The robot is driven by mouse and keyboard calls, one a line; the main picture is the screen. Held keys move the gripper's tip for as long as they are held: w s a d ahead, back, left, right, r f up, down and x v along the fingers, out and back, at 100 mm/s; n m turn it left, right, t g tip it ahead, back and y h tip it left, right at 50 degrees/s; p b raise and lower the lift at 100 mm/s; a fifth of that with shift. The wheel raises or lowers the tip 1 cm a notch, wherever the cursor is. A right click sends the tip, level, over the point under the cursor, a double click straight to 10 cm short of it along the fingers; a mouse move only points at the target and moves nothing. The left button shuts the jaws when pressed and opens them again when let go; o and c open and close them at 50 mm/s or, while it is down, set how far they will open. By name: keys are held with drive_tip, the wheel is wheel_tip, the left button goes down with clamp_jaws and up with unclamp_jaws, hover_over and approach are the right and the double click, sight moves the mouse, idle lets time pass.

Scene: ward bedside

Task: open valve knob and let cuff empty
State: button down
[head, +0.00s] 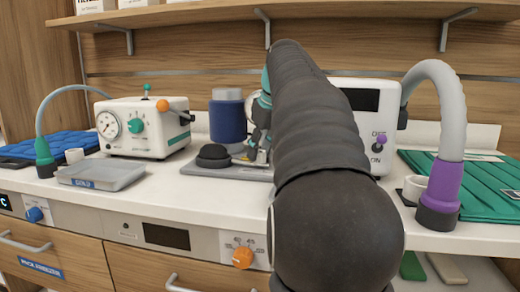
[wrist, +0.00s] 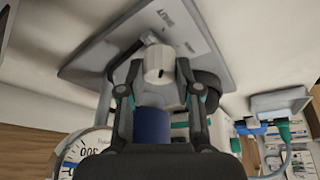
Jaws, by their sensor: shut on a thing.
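The pale valve knob (wrist: 158,62) sits between my fingertips in the wrist view, with a small dark mark on its side. My gripper (wrist: 157,76) is shut on it; its black and teal fingers touch both sides. In the head view my gripper (head: 260,145) is mostly hidden behind my arm. The blue cuff (head: 227,122) stands upright around a grey cylinder, left of my gripper; it also shows in the wrist view (wrist: 151,124). A black bulb (head: 213,156) lies on the grey base plate (head: 200,168). A gauge dial (wrist: 82,152) shows partly in the wrist view; its needle reading is unclear.
A white device with a gauge and green knob (head: 145,127) stands at left, behind a grey tray (head: 100,174). Another white device (head: 360,110) stands close right of my arm. A grey hose with purple collar (head: 444,182) and green mat (head: 470,190) lie at right.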

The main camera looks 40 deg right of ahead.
drive_tip(key=shift+m, duration=0.3)
drive_tip(key=m+h, duration=0.1)
drive_tip(key=m, duration=0.2)
drive_tip(key=shift+a+m+h, duration=0.15)
drive_tip(key=shift+m+h, duration=0.25)
drive_tip(key=m, duration=0.2)
drive_tip(key=m+g+h, duration=0.1)
drive_tip(key=m, duration=0.1)
drive_tip(key=shift+w+m+h, duration=0.15)
drive_tip(key=shift+m+h, duration=0.15)
drive_tip(key=m, duration=0.2)
drive_tip(key=m+g+h, duration=0.1)
drive_tip(key=m, duration=0.1)
drive_tip(key=shift+w+g, duration=0.1)
drive_tip(key=shift+g, duration=0.2)
drive_tip(key=m, duration=0.2)
drive_tip(key=m+g, duration=0.1)
drive_tip(key=m, duration=0.1)
drive_tip(key=shift+m+g, duration=0.3)
drive_tip(key=c, duration=0.8)
unclamp_jaws()
